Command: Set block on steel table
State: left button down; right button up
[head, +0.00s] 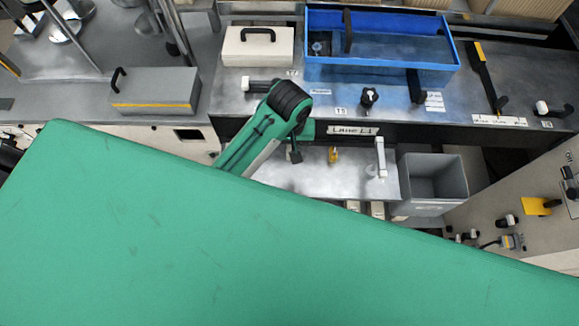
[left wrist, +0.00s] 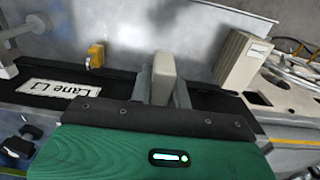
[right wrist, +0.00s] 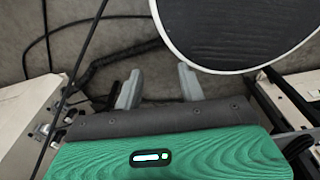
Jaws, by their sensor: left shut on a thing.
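My left gripper (left wrist: 163,92) is shut on a pale beige block (left wrist: 165,68), which stands up between its grey fingers in the left wrist view. In the head view, my green left arm reaches over the bench front, but its fingers and the held block are hard to make out. A grey steel surface (left wrist: 135,25) lies beyond the block in the left wrist view. In the head view, a steel shelf (head: 330,178) sits below the Lane L1 label (head: 352,131). My right gripper (right wrist: 160,88) is open and empty.
A blue tray (head: 380,77), a cream box (head: 258,47) and a grey box (head: 155,91) stand on the upper benches. A grey bin (head: 434,180) is right of the shelf. A round black disc with a pale rim (right wrist: 235,30) is close to my right gripper.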

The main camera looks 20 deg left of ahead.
pick_arm(q)
jog(key=shift+s+f, duration=0.1)
jog(key=shift+f, duration=0.55)
send_over(289, 173)
notch_tip(289, 173, down, 7)
jog(key=shift+f+p, duration=0.1)
jog(key=shift+p, duration=0.25)
notch_tip(289, 173, down, 4)
jog(key=shift+f+p, duration=0.15)
jog(key=shift+p, duration=0.35)
jog(key=shift+f, duration=0.15)
jog(key=c, duration=1.3)
grip_release()
pick_arm(e)
jog(key=shift+s+d+r, duration=0.3)
jog(key=shift+s+r, duration=0.1)
jog(key=shift+r, duration=0.15)
jog(key=shift+d, duration=0.1)
